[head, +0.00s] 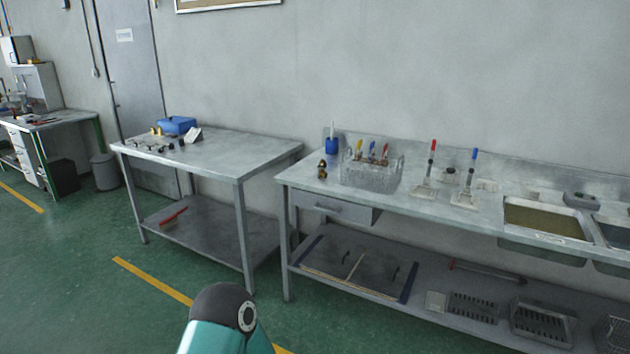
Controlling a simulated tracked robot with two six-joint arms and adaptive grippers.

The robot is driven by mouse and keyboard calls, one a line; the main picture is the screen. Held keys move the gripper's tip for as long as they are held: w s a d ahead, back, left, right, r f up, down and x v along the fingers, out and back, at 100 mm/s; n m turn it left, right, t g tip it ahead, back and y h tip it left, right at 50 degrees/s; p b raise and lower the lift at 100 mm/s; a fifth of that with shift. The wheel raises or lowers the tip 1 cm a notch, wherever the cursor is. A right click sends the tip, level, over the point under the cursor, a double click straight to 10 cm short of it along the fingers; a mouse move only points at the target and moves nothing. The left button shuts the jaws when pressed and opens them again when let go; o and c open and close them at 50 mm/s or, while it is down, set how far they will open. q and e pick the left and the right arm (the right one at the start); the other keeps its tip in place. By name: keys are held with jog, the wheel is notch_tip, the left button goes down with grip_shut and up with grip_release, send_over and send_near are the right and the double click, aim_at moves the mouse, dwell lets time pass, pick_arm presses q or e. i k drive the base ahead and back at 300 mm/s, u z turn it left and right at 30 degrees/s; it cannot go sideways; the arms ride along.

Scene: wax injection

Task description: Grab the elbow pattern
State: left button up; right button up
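I cannot make out for certain which thing is the elbow pattern. A small dark and brass-coloured piece (322,169) stands at the left end of the right-hand bench, left of a clear rack. Several small dark and yellow pieces (160,144) lie on the left table, too small to tell apart. Neither of my grippers is in view; only a teal and black part of my own arm shows at the bottom centre.
The left steel table (225,151) carries a blue box (177,125). The right bench (420,208) holds a wire rack (370,174), a red-handled scraper (430,170), a blue-handled scraper (468,180) and a sunken basin (545,220). Green floor is clear in front.

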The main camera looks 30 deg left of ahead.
aim_at(322, 175)
jog(key=u, duration=0.3)
jog(key=i, duration=0.6)
jog(key=u, duration=1.1)
jog(key=i, duration=1.25)
jog(key=u, duration=0.3)
jog(key=i, duration=1.45)
jog(key=z, duration=0.7)
